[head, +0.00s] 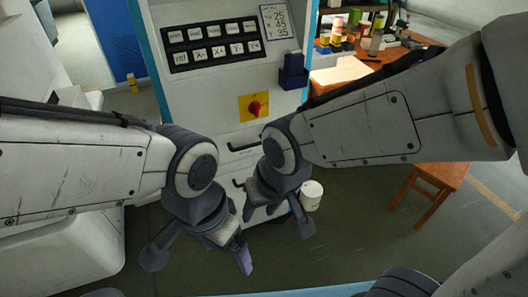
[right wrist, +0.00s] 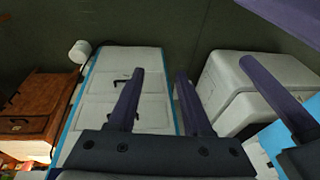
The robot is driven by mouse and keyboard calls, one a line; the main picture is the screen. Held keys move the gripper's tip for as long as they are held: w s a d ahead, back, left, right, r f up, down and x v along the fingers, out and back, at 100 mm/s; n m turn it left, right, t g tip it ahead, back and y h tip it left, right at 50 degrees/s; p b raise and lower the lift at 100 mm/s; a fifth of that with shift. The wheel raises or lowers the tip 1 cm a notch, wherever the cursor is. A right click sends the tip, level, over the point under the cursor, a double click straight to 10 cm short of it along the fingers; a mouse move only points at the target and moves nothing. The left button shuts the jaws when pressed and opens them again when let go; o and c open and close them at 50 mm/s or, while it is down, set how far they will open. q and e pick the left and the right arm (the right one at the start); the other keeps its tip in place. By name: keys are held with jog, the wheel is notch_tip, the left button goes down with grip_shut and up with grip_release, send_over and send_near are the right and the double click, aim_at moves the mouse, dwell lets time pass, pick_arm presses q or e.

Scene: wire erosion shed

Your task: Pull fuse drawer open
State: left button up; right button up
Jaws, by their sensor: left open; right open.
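The white cabinet (head: 205,95) with blue edges stands ahead and has drawer fronts low on its face. Dark bar handles show at an upper drawer (head: 243,147) and just below it (head: 238,183), the lower partly behind my right gripper. In the right wrist view a drawer handle (right wrist: 122,82) lies just left of the left finger. The drawers look closed; I cannot tell which is the fuse drawer. My right gripper (head: 276,215) is open and empty in front of the lower drawers, also seen in the right wrist view (right wrist: 160,74). My left gripper (head: 198,260) is open and empty, lower and to the left.
A red knob on a yellow plate (head: 246,107) and a button panel (head: 212,45) sit above the drawers. A small white bin (head: 312,195) stands right of the cabinet. My two grippers are close together.

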jog(key=w+a+f+m+t+y+b, duration=0.1)
jog(key=w+f+m+t+b, duration=0.35)
jog(key=w, duration=0.45)
jog(key=w+a+f+m+t+y+b, duration=0.1)
jog(key=w+f+m+b, duration=0.3)
jog(key=w+f+b, duration=0.3)
jog(key=m+t+b, duration=0.7)
jog(key=m+b, duration=0.2)
send_near(249, 147)
pick_arm(q)
notch_tip(249, 147, down, 24)
jog(key=shift+b, duration=0.3)
pick_arm(e)
jog(key=shift+y, duration=0.3)
jog(key=x, duration=1)
jog(key=shift+w+d+f, duration=0.15)
jog(key=shift+w, duration=0.25)
grip_shut()
pick_arm(q)
jog(key=shift+a, duration=0.1)
